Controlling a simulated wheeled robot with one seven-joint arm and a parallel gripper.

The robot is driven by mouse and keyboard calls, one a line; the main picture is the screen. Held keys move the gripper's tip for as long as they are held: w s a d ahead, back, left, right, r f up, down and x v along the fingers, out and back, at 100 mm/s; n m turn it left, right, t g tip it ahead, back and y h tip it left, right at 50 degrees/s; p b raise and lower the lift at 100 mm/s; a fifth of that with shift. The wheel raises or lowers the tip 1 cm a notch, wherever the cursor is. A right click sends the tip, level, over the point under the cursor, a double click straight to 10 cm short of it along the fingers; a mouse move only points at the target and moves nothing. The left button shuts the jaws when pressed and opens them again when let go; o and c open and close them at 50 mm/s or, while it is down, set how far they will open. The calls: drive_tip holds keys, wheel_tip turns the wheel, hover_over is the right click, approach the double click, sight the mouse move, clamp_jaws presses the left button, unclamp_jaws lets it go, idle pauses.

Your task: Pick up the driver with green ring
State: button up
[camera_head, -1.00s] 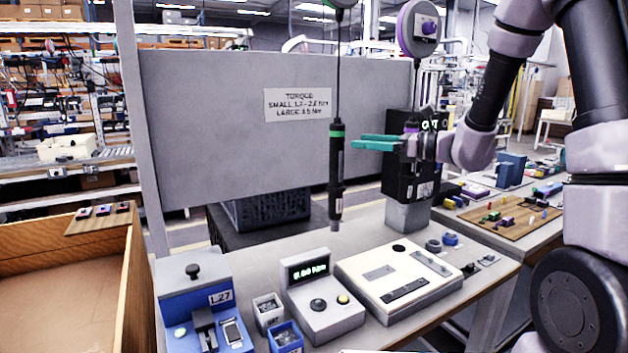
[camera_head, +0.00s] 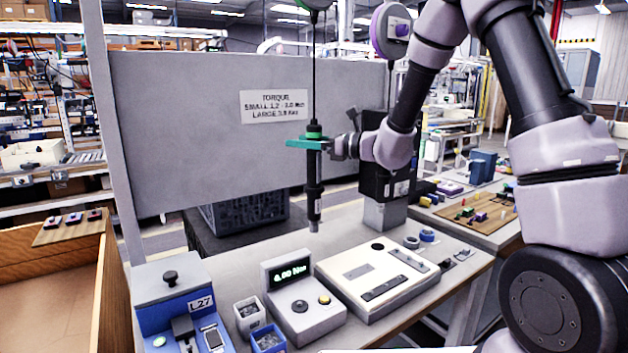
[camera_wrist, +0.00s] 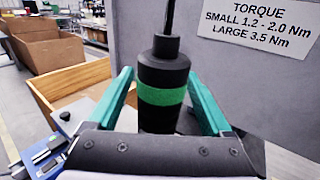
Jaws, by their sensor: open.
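The driver with the green ring (camera_head: 314,180) hangs upright on its cable above the bench, black with a grey tip. Its green ring (camera_wrist: 162,95) shows between my fingers in the wrist view. My gripper (camera_head: 308,144) is open, with its teal fingers level with the driver's top, just below the ring in the head view. In the wrist view my gripper (camera_wrist: 163,100) has one finger on each side of the driver, with a small gap visible at each side. The lower driver body is hidden there by my gripper's body.
A grey panel (camera_head: 180,130) with a torque label (camera_head: 274,106) stands behind the driver. Below are a torque meter (camera_head: 300,295), a cream box (camera_head: 375,280), a blue fixture (camera_head: 170,300) and small bins (camera_head: 268,340). A purple balancer reel (camera_head: 392,30) hangs at right.

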clamp_jaws()
idle(1.4)
